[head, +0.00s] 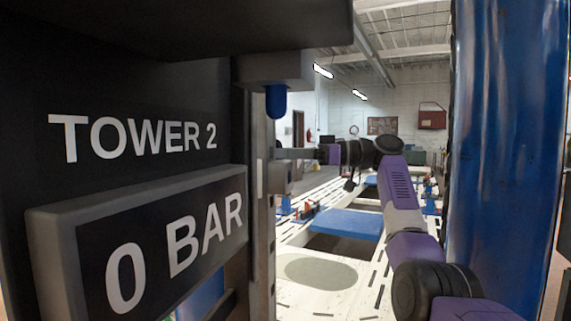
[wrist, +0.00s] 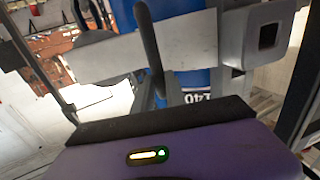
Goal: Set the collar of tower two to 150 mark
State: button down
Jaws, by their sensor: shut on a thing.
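The dark panel of tower two, marked "TOWER 2" (head: 135,138), fills the left of the head view. My gripper (head: 285,153) reaches left to the tower's upright post (head: 262,215) and is shut at a small grey piece (head: 282,177) beside it, which seems to be the collar. In the wrist view a grey metal plate (wrist: 100,62) and a square tube end (wrist: 268,34) lie beyond my purple gripper body, with a dark finger across them. The exact grip is hidden. A blue surface with white upside-down characters (wrist: 197,97) shows behind; I cannot read the mark.
A "0 BAR" plate (head: 175,250) juts from the tower at the lower left. A blue knob (head: 277,101) hangs under a grey block above my gripper. A large blue column (head: 508,150) stands close on the right. A pale bench with a blue pad (head: 345,223) lies beyond.

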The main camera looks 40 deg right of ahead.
notch_tip(320, 180, up, 15)
jog(key=p, duration=0.9)
jog(key=shift+f, duration=0.2)
jog(key=shift+d+f, duration=0.1)
jog(key=c, duration=1.4)
grip_release()
jog(key=shift+o, duration=0.2)
jog(key=shift+s, duration=0.1)
jog(key=b+v, duration=0.1)
jog(key=v, duration=0.6)
jog(key=shift+s+d, duration=0.2)
jog(key=shift+s, duration=0.05)
